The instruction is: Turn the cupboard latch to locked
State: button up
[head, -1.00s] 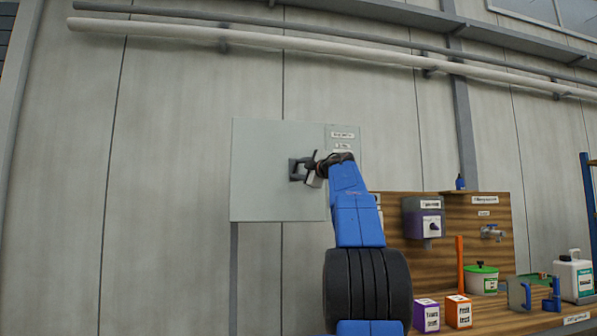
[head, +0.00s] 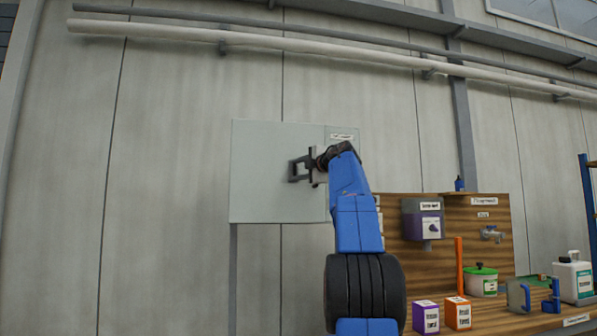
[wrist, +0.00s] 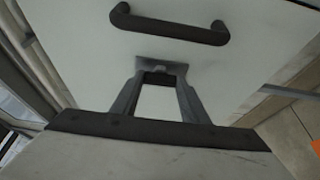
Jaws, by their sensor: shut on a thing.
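A dark bar handle (wrist: 168,28) is on the door beyond the latch, apart from the fingers.
A white label (head: 342,136) is on the cupboard's upper right. At lower right, a wooden bench and backboard (head: 460,215) carry boxes, a green-lidded pot (head: 482,280) and a white jug (head: 573,277). The wall left of the cupboard is clear.

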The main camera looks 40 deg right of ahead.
jog(key=o, duration=1.1)
jog(key=shift+w, duration=0.1)
jog(key=shift+c, duration=0.2)
jog(key=s+a, duration=0.2)
jog(key=s, duration=1.5)
jog(key=shift+s+a, duration=0.15)
jog(key=shift+a, duration=0.25)
